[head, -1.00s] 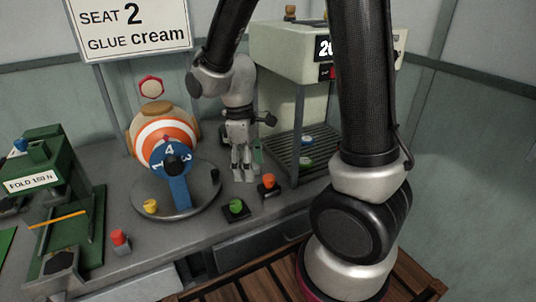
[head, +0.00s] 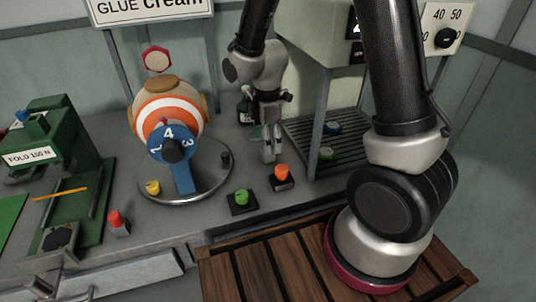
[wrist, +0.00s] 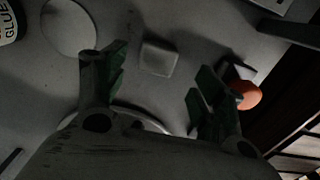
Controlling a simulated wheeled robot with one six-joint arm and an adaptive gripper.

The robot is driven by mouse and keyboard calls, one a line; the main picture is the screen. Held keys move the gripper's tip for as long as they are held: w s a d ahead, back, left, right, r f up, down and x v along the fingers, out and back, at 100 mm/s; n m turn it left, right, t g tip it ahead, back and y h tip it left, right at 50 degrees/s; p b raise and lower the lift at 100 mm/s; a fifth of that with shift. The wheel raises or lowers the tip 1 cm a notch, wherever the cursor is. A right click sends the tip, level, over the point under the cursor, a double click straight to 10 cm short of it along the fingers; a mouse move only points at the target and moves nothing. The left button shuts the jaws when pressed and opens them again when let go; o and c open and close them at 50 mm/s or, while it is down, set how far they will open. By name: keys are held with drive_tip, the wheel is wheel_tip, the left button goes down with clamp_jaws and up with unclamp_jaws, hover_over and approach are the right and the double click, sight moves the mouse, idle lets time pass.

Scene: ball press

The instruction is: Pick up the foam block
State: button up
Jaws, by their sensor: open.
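A small pale grey block (wrist: 158,58), which looks like the foam block, rests on the grey bench in the wrist view. My gripper (wrist: 160,75) is open, with one green-padded finger to the left of the block and one to the right. The block shows in the gap, apart from both fingers and toward their tips. In the head view my gripper (head: 268,152) points down over the bench, behind the orange button. I cannot make out the block there; the fingers probably cover it.
An orange button (head: 281,172) and a green button (head: 240,200) stand close in front. A dark glue bottle (head: 245,108) stands behind my gripper. The round turntable (head: 215,180) is to the left, the slatted rack (head: 345,140) to the right. A white disc (wrist: 68,27) lies near the block.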

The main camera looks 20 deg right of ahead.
drive_tip(key=f, duration=0.5)
drive_tip(key=shift+w+d, duration=0.1)
drive_tip(key=shift+w, duration=0.1)
drive_tip(key=c, duration=0.9)
